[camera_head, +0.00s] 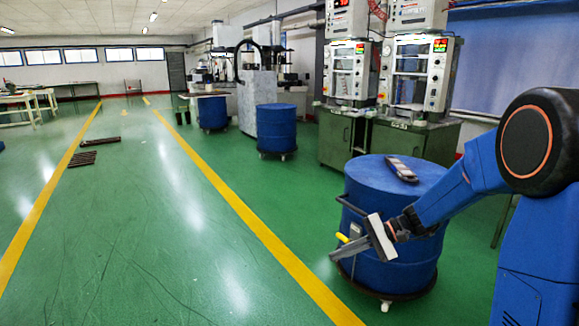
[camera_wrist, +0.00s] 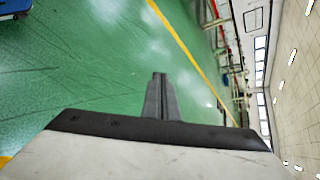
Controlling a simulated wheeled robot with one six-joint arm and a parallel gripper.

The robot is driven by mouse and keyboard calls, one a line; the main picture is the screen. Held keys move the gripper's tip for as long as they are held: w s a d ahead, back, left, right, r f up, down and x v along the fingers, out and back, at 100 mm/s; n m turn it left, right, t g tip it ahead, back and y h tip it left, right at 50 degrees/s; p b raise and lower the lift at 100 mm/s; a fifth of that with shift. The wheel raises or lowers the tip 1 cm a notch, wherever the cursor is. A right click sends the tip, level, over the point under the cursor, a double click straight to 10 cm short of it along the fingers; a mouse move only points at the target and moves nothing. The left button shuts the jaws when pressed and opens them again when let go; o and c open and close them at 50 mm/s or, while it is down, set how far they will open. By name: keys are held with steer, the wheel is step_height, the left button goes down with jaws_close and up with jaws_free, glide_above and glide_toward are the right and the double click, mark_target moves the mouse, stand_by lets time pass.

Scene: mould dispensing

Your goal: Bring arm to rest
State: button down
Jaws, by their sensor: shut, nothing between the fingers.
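My blue arm reaches in from the right in the head view. My gripper (camera_head: 337,256) is shut and empty, in front of the near blue drum (camera_head: 400,270) and below the level of its top. In the wrist view the shut fingers (camera_wrist: 159,76) point out over green floor. A dark, elongated object with a light rim (camera_head: 401,169) lies on the drum's top, above and apart from my gripper. Whether the gripper touches the drum's side cannot be told.
The drum stands on a wheeled base with a handle at its left. Green cabinets with machines (camera_head: 420,75) stand behind it. More blue drums (camera_head: 277,128) stand farther back. Dark slats (camera_head: 82,158) lie on the floor at left. The green floor (camera_head: 150,240) left of my gripper is clear.

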steer(key=s+d+r+n+h, duration=0.2)
steer(key=s+h, duration=0.1)
steer(key=s, duration=0.5)
steer(key=s+d+r+n+h, duration=0.1)
steer(key=s+d+n+h, duration=0.15)
steer(key=s, duration=0.65)
steer(key=s+d+r+n+t+h, duration=0.1)
steer(key=s+d+t+h, duration=0.3)
steer(key=s, duration=0.9)
steer(key=d+n+h, duration=0.1)
steer(key=d+h, duration=0.2)
steer(key=d, duration=0.2)
steer(key=shift+s+d+r+t, duration=0.2)
steer(key=shift+d+r+t, duration=0.05)
steer(key=shift+d+t, duration=0.15)
